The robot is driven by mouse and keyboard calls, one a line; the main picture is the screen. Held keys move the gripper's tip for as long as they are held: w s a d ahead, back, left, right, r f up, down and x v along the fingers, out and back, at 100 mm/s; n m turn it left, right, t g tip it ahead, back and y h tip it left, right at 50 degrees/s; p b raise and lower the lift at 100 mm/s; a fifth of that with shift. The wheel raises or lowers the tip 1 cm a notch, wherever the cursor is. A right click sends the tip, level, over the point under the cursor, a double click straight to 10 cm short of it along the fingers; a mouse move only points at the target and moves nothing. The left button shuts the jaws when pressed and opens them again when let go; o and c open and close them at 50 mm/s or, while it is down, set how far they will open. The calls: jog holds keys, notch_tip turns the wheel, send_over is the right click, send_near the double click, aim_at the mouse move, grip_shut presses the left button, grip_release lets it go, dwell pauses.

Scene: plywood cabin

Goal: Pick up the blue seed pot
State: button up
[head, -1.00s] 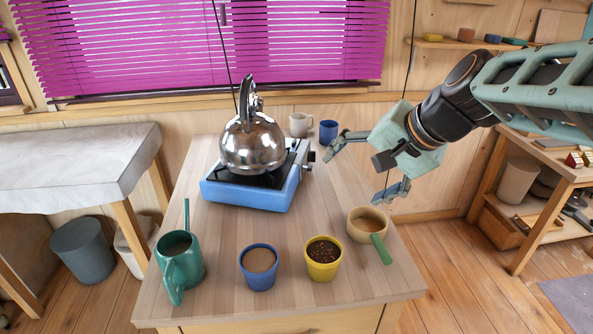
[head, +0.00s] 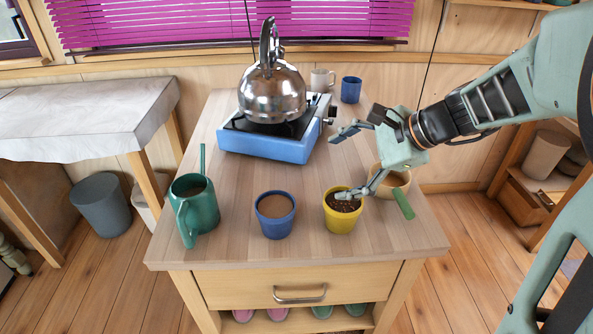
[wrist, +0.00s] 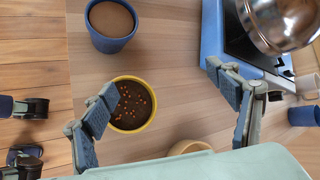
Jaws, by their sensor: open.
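The blue seed pot (head: 276,222) stands upright near the front of the wooden worktop, filled with something smooth and brown. It also shows at the upper left of the wrist view (wrist: 112,43). My gripper (head: 348,162) is open and empty, to the right of the blue pot and apart from it. In the head view its lower finger overlaps the rim of the yellow pot (head: 343,218); I cannot tell if they touch. In the wrist view, my open fingers (wrist: 160,80) spread with bare worktop between them, and the left fingertip overlaps the yellow pot's edge.
A green watering can (head: 196,212) stands left of the blue pot. A kettle (head: 272,95) sits on a blue stove (head: 265,146) behind. A white mug (head: 322,79) and blue cup (head: 351,90) stand at the back.

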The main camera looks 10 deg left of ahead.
aim_at(267, 205)
jog(key=s+a+f+m+y+b, duration=0.4)
jog(key=s+f+m+y, duration=0.1)
jog(key=s+m, duration=0.3)
jog(key=shift+g, duration=0.3)
jog(key=x, duration=1)
jog(key=shift+w, duration=0.15)
jog(key=shift+r, duration=0.1)
jog(key=c, duration=1.5)
